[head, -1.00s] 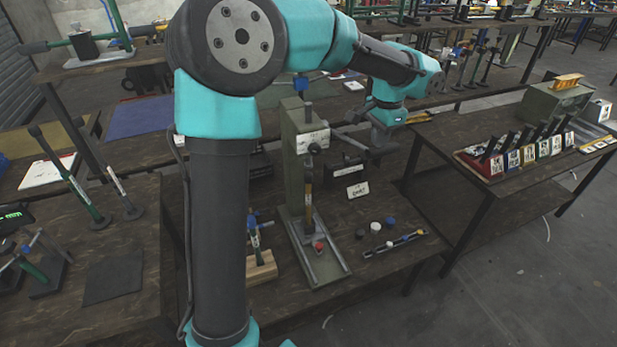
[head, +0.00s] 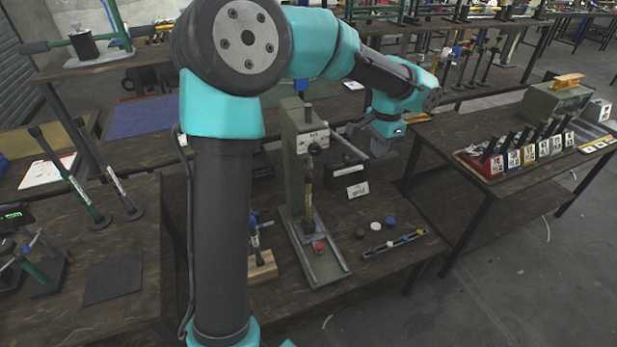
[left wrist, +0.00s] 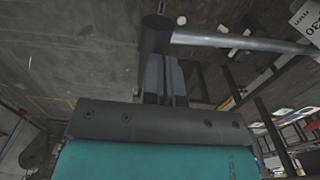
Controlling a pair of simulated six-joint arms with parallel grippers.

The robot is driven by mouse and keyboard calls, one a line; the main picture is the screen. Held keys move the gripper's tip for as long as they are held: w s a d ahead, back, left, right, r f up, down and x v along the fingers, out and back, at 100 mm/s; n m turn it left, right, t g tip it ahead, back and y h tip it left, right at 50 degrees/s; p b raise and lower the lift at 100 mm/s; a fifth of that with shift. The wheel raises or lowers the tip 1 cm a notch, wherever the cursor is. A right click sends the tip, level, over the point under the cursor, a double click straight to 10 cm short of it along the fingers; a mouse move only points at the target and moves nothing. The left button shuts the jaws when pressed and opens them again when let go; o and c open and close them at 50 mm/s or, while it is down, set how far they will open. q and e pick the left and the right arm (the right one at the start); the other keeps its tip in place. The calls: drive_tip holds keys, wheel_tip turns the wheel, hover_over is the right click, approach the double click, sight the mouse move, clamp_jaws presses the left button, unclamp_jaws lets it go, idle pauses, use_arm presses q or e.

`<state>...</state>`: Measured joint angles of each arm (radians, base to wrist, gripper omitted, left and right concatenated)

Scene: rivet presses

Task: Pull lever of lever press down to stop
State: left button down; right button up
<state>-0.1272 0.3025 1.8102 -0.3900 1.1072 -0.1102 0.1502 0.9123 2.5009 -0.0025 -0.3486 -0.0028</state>
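The lever press (head: 294,165) is a grey-green upright column on a metal base, standing on the dark bench in the head view. Its lever is a silver rod (left wrist: 235,41) ending in a dark round knob (left wrist: 156,35) in the left wrist view. My left gripper (head: 384,147) is to the right of the press head in the head view. In the left wrist view its two grey fingers (left wrist: 164,60) look closed together, with the tips right by the knob. Whether they touch it I cannot tell. My right gripper is not in view.
A white label card (head: 357,190) stands by the press. Small caps (head: 375,226) and a thin tool strip (head: 396,241) lie at the bench's right front. A wooden block (head: 262,265) is left of the press base. A second table (head: 440,122) stands to the right.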

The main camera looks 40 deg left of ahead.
sight(378, 161)
use_arm(q)
drive_tip(key=shift+f, duration=0.35)
idle(0.3)
drive_tip(key=shift+s+d+f, duration=0.1)
drive_tip(key=shift+d+f, duration=0.1)
drive_tip(key=shift+f, duration=1.3)
drive_tip(key=shift+f, duration=0.1)
drive_tip(key=shift+f, duration=1.6)
drive_tip(key=shift+a+f, duration=0.1)
drive_tip(key=shift+f, duration=1.4)
